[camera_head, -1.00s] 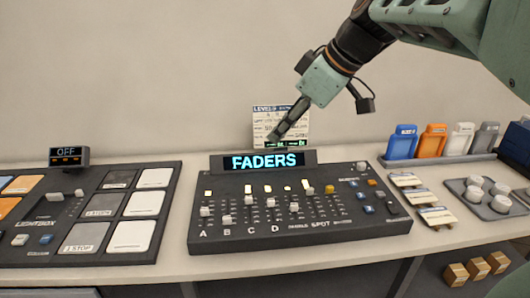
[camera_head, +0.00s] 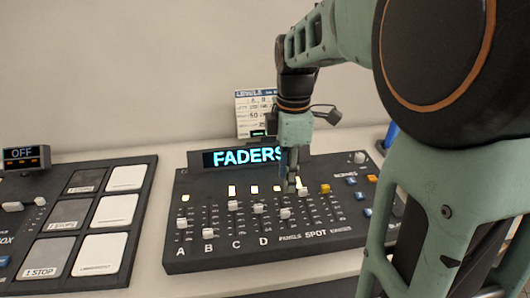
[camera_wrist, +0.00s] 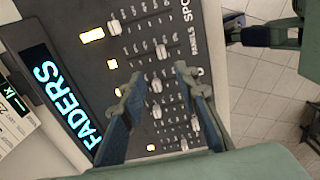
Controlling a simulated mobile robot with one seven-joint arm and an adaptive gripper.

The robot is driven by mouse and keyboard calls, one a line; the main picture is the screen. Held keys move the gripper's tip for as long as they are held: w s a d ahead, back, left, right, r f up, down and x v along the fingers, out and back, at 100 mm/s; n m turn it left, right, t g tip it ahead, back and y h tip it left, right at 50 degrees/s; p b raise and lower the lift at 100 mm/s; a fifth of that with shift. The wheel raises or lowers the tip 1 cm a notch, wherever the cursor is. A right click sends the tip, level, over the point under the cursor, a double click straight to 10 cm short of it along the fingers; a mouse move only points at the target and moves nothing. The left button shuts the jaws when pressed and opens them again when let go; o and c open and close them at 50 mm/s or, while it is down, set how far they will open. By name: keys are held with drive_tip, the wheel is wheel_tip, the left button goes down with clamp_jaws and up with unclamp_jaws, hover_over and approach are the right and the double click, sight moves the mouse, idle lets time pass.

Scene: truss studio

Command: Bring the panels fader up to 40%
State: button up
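The dark fader console (camera_head: 190,262) stands on the counter with its lit FADERS display (camera_head: 246,156) at the back. The panels fader (camera_head: 285,214) has a pale cap part-way along its slot, above the PANELS label. In the wrist view the panels cap (camera_wrist: 162,51) lies just beyond the fingertips. My gripper (camera_head: 291,186) points down over the upper part of the console, near the panels and spot columns. In the wrist view my gripper (camera_wrist: 158,76) has its two fingers apart, with nothing held. Contact with the console cannot be told.
The spot fader (camera_head: 303,191) and the yellow-capped master fader (camera_head: 325,188) are to the right; fader D (camera_head: 258,208) is to the left. A card (camera_head: 254,108) stands behind the display. The lightbox panel (camera_head: 75,240) is at the left.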

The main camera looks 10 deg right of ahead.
sight(285, 210)
wheel_tip(285, 210, down, 11)
drive_tip(key=shift+s+b, duration=0.15)
drive_tip(key=shift+b, duration=0.2)
drive_tip(key=shift+c, duration=0.6)
clamp_jaws()
